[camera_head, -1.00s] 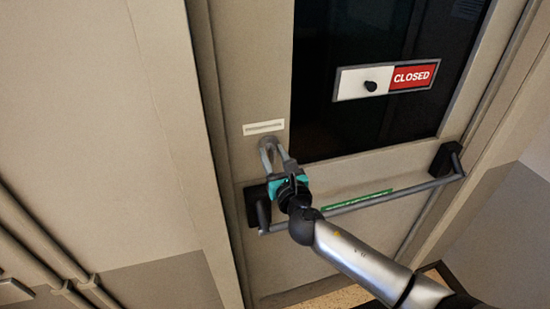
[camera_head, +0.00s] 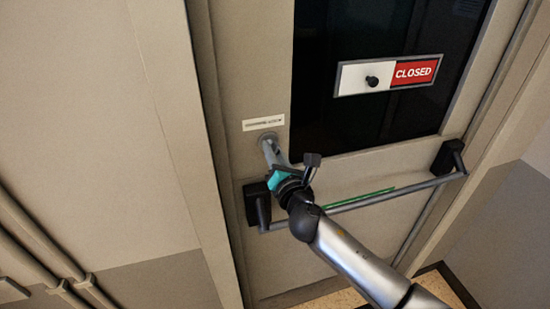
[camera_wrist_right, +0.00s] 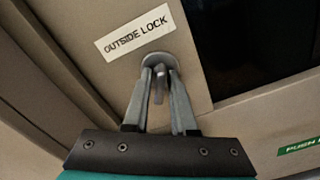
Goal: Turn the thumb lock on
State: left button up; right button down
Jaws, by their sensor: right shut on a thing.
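The thumb lock (camera_wrist_right: 160,72) is a grey round plate with a small turn piece, on the door below a white label reading OUTSIDE LOCK (camera_wrist_right: 135,31). In the head view the lock plate (camera_head: 267,138) shows just beneath that label. My right gripper (camera_wrist_right: 160,80) has its two fingers on either side of the turn piece and is shut on it. In the head view the right gripper (camera_head: 270,150) reaches up to the lock, its wrist rolled to a tilt. The fingers hide part of the turn piece. My left gripper is not in view.
A push bar (camera_head: 370,197) crosses the door just below the lock, close to my right wrist. A sliding sign reading CLOSED (camera_head: 413,72) is on the dark window (camera_head: 320,110). A green label (camera_head: 358,198) sits behind the bar.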

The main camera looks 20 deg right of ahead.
jog(key=shift+m, duration=0.4)
jog(key=m+b, duration=0.1)
jog(key=m, duration=0.3)
jog(key=shift+f+m, duration=0.1)
jog(key=shift+m, duration=1.9)
jog(key=m, duration=0.3)
jog(key=shift+m, duration=0.4)
jog(key=c, duration=0.9)
grip_release()
